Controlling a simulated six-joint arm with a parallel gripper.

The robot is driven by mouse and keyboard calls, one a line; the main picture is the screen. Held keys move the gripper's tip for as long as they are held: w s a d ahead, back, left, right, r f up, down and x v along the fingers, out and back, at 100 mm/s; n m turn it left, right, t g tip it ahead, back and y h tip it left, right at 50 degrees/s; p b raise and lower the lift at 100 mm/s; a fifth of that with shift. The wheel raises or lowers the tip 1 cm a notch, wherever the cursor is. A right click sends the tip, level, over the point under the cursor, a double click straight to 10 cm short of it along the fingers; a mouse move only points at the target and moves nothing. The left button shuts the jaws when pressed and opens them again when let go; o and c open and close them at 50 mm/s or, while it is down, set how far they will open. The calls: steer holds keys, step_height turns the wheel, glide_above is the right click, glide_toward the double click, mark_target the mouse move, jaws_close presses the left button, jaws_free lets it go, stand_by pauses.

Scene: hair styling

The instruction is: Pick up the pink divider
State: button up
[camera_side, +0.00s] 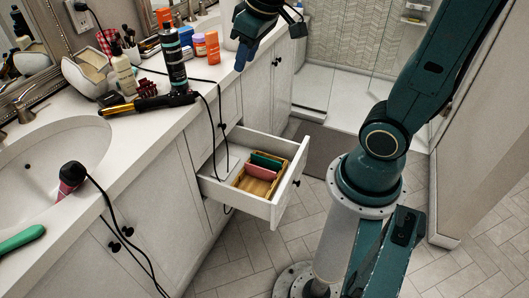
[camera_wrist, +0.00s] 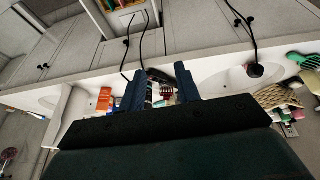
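The pink divider (camera_side: 262,172) stands in a wooden tray (camera_side: 250,185) inside the open drawer (camera_side: 236,196), in the side view. A green divider (camera_side: 267,160) stands just behind it. In the wrist view the drawer shows only in part at the top edge, and I cannot tell the pink divider there. My gripper (camera_side: 243,55) is above the counter edge, up and to the left of the drawer in the side view, apart from both dividers. In the wrist view my gripper (camera_wrist: 161,92) has its two blue fingers spread with nothing held between them.
The counter holds a dark spray can (camera_side: 172,58), a black-and-gold curling iron (camera_side: 150,103), a bottle (camera_side: 124,75), a tissue box (camera_side: 88,74) and orange containers (camera_side: 213,47). A hair dryer (camera_side: 72,176) lies at the sink. Black cords hang beside the open drawer.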

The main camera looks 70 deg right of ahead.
steer(key=w+d+f+g, duration=0.1)
steer(key=w+d+f, duration=0.6)
steer(key=w+f, duration=0.2)
steer(key=g, duration=0.3)
glide_above(261, 179)
step_height(261, 179, down, 41)
steer(key=shift+w+d+f+y, duration=0.2)
steer(key=shift+y, duration=0.1)
steer(key=shift+f, duration=0.1)
steer(key=shift+f, duration=4.15)
steer(key=shift+f, duration=0.15)
steer(key=shift+f, duration=2.45)
